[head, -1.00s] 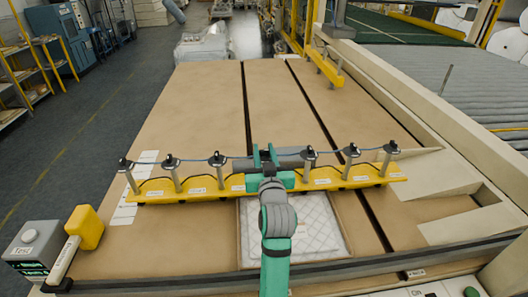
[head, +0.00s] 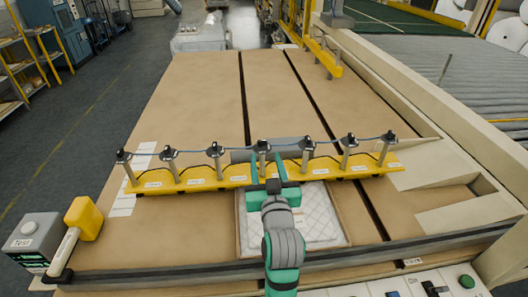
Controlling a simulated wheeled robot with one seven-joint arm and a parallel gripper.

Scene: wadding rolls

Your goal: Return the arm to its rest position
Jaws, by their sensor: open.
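My gripper (head: 268,170) is in the head view, near the middle of the table, at the end of my green and grey arm. Its two green fingers stand apart with nothing visible between them. The fingers reach over the front edge of a yellow rail (head: 215,181) that carries several grey posts with black tops, joined by a blue cord. One post (head: 263,150) stands just beyond the fingertips. A grey roll (head: 290,156) lies behind the rail. I cannot tell whether the fingers touch the rail.
A white quilted pad (head: 317,218) lies in a recess under my arm. A grey box (head: 34,240) and a yellow-headed tool (head: 83,218) sit at the front left. A grey bar (head: 180,272) crosses the table's front. The brown tabletop (head: 200,95) beyond the rail is clear.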

